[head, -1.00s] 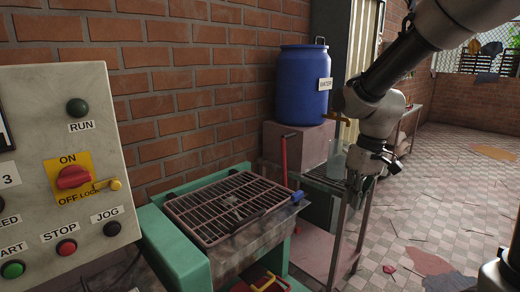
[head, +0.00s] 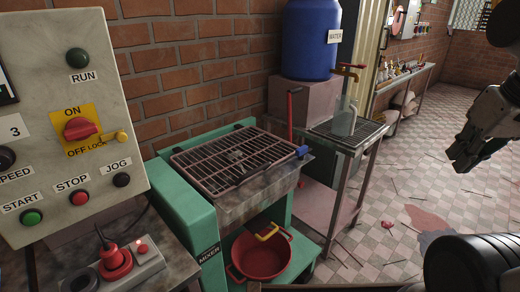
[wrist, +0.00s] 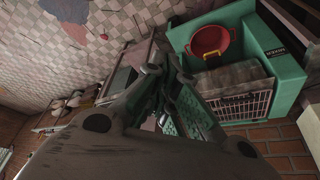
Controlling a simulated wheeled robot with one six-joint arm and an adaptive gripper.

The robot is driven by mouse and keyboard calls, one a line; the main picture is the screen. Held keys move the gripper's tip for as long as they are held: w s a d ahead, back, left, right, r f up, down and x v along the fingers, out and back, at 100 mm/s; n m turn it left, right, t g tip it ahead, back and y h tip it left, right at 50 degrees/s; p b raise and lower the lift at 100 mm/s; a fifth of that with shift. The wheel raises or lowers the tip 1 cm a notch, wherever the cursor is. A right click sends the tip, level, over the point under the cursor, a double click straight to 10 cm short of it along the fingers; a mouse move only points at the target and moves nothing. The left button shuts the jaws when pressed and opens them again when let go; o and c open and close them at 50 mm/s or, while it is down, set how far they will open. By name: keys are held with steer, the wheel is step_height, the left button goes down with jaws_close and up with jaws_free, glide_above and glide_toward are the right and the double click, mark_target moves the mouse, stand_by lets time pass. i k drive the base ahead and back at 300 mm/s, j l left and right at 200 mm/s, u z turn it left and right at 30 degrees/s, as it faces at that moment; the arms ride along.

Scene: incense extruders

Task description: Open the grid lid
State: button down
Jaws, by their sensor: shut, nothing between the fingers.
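The grid lid (head: 228,161) is a dark metal grate with a reddish frame. It lies flat and closed over the top of the green mixer (head: 205,225), with a blue piece (head: 303,152) at its right corner. In the wrist view the grid (wrist: 245,106) shows on the mixer at the right. My gripper (head: 459,163) is at the right edge of the head view, well to the right of the mixer and apart from it. Its fingers are shut and empty. In the wrist view my gripper (wrist: 165,85) fills the middle and hides part of the scene.
A control panel (head: 70,170) stands at the left. A red pot (head: 262,262) sits under the mixer. A red lever (head: 290,115) rises behind the mixer's right side. A blue water barrel (head: 308,40) and a metal rack (head: 350,150) stand to the right. Tiled floor is open at right.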

mark_target(249, 174)
steer(key=j+u, duration=0.65)
steer(key=u, duration=0.15)
steer(key=i+l, duration=0.05)
